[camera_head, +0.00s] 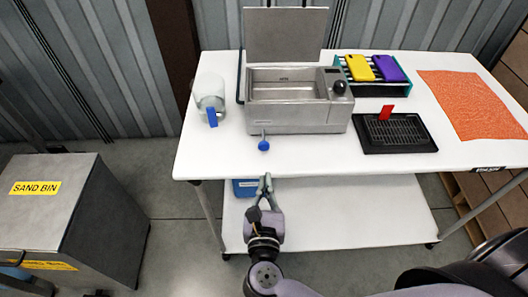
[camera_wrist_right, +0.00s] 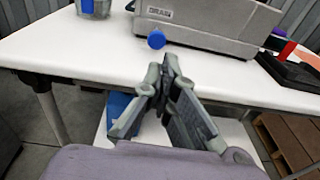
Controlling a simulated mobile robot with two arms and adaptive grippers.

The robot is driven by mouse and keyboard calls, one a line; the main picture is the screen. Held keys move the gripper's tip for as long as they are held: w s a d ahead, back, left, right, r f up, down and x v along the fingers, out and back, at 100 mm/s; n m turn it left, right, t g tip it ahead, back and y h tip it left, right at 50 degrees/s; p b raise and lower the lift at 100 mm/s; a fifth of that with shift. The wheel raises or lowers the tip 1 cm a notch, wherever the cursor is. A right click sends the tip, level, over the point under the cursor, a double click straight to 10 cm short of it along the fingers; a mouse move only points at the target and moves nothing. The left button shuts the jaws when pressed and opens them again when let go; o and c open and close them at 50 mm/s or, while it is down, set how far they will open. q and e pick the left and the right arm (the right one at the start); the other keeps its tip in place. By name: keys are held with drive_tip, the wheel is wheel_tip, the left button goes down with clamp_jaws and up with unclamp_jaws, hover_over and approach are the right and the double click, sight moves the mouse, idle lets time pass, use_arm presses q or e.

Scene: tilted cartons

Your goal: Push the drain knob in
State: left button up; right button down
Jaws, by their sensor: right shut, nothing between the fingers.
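The blue drain knob (camera_head: 264,145) sticks out on a short stem from the lower front left of a grey metal bath (camera_head: 290,122), whose lid stands open. In the right wrist view the knob (camera_wrist_right: 157,40) shows just beyond my fingertips. My right gripper (camera_head: 265,178) is shut and empty, in front of the table's front edge and a little short of the knob. It also shows in the right wrist view (camera_wrist_right: 168,62), fingertips together and apart from the knob. My left gripper is not in view.
On the white table (camera_head: 220,155) stand a clear jug (camera_head: 209,90) with a blue handle, a rack (camera_head: 378,88) with yellow and purple items, a black grated tray (camera_head: 395,133) with a red tab, and an orange mat (camera_head: 470,103). A sand bin (camera_head: 60,205) stands at left.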

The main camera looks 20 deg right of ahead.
sight(265, 146)
drive_tip(key=p+x, duration=0.2)
drive_tip(key=x, duration=0.8)
drive_tip(key=shift+r, duration=0.1)
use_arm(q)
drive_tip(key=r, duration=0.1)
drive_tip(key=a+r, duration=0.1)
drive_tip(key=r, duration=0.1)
use_arm(e)
drive_tip(key=x, duration=0.3)
drive_tip(key=shift+w+a+r+b, duration=0.1)
drive_tip(key=shift+w+b, duration=0.15)
drive_tip(key=shift+b, duration=0.1)
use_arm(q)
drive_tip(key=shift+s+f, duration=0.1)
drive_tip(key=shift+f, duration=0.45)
use_arm(e)
drive_tip(key=shift+r, duration=0.2)
